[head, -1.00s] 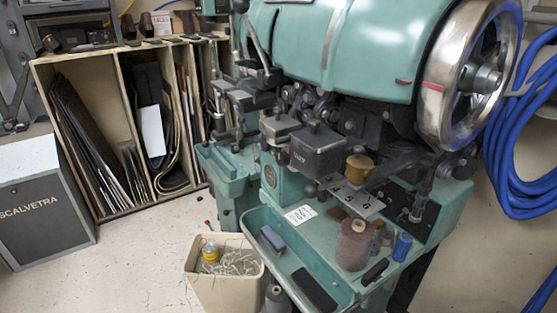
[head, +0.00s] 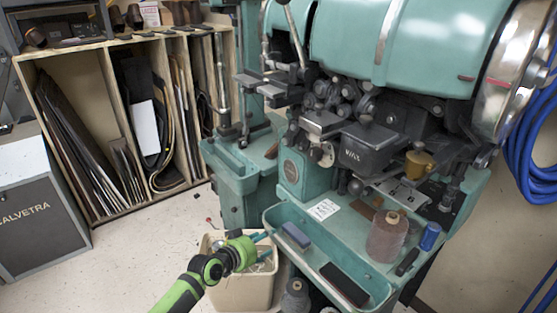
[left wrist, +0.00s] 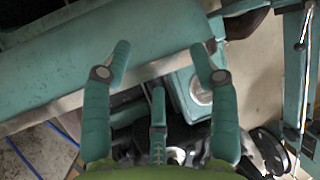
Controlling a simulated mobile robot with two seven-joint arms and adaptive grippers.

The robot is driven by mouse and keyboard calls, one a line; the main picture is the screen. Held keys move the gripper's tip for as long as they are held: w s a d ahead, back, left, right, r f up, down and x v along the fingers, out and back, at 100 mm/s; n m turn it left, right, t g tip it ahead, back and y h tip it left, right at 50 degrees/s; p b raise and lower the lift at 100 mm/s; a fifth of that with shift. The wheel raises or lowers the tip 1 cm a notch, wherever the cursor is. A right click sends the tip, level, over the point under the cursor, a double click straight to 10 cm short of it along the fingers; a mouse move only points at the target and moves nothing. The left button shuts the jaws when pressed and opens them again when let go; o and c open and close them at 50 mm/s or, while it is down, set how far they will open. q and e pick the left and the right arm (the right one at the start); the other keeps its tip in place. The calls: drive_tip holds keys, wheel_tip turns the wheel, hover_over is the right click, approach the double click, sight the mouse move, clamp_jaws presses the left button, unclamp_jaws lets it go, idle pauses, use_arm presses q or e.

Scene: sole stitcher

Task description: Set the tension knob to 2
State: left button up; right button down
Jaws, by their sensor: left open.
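The brass-coloured knob (head: 419,163) sits on the front of the teal stitching machine, beside a dark block. A pale numbered plate (head: 402,193) lies just below it; its figures are too small to read surely, and I cannot tell the knob's setting. My left gripper (head: 268,246) is low and to the left of the knob, over the waste bin and well apart from the knob. In the left wrist view its teal fingers (left wrist: 160,65) are spread open with nothing between them. The knob cannot be made out there. My right gripper is not in view.
The machine's teal tray (head: 273,217) juts out right of my gripper, holding a blue block (head: 297,236) and a dark block (head: 344,284). A thread spool (head: 386,237) and blue spool (head: 429,236) stand right. The bin (head: 240,292) is below. A wooden rack (head: 110,90) stands left.

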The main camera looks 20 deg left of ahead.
use_arm(q)
drive_tip(key=w+d+r+m+t+h, duration=0.1)
drive_tip(key=d+r+h, duration=0.1)
drive_tip(key=r, duration=0.6)
drive_tip(key=w+d+r+m+t+h, duration=0.1)
drive_tip(key=w+r, duration=0.1)
drive_tip(key=r, duration=0.7)
drive_tip(key=m+h, duration=0.2)
drive_tip(key=h, duration=0.1)
approach(311, 157)
drive_tip(key=x, duration=0.3)
drive_tip(key=p+x, duration=0.1)
drive_tip(key=x, duration=0.4)
drive_tip(key=shift+w+d+r+p, duration=0.1)
drive_tip(key=shift+d+r+p, duration=0.05)
drive_tip(key=shift+d+p, duration=0.15)
drive_tip(key=shift+w+d, duration=0.2)
drive_tip(key=shift+w, duration=0.3)
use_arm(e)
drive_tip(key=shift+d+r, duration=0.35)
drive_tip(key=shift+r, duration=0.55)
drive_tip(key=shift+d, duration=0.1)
